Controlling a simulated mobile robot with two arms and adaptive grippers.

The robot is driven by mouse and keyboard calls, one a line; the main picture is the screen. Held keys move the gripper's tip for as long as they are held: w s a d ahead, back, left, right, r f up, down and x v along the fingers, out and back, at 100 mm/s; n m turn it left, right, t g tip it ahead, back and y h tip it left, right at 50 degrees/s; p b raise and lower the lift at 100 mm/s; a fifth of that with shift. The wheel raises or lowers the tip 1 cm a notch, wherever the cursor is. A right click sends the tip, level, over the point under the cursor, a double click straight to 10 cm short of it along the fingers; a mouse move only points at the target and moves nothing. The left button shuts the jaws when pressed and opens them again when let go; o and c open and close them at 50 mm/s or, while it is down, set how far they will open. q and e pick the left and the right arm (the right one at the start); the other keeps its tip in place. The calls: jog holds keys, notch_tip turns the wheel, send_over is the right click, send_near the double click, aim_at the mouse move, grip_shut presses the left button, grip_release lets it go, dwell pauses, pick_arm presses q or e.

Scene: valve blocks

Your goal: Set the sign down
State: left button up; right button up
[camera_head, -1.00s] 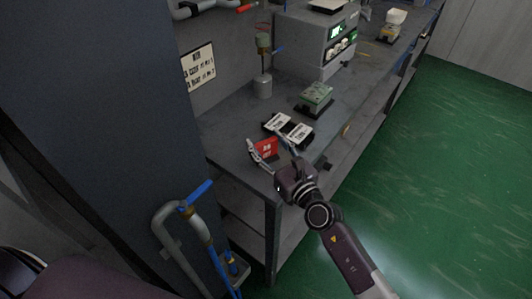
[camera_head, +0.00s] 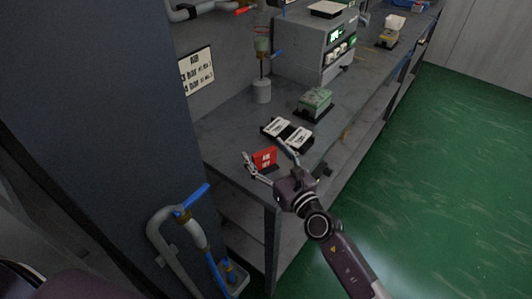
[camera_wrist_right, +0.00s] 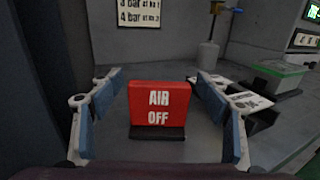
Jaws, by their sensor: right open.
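The red sign (camera_head: 265,157) stands upright on the grey bench top (camera_head: 228,137) near its front left corner. In the right wrist view the sign (camera_wrist_right: 159,104) reads "AIR OFF" and stands on a dark base (camera_wrist_right: 157,133). My right gripper (camera_head: 264,160) is open, with one finger on each side of the sign. In the right wrist view there is a gap between each blue finger pad and the sign, so the right gripper (camera_wrist_right: 160,112) does not touch it. My left gripper is not in view.
A black holder with two white cards (camera_head: 288,133) lies just behind the sign. A green-topped block (camera_head: 315,101), a grey cylinder with a valve (camera_head: 262,90) and a grey control box (camera_head: 315,50) stand farther back. A pipe with a blue handle (camera_head: 190,200) is at the lower left.

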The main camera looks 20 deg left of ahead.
jog(key=shift+r, duration=0.2)
jog(key=v, duration=1.1)
jog(key=shift+s+d+f, duration=0.1)
jog(key=shift+s, duration=0.1)
jog(key=shift+s+d, duration=0.25)
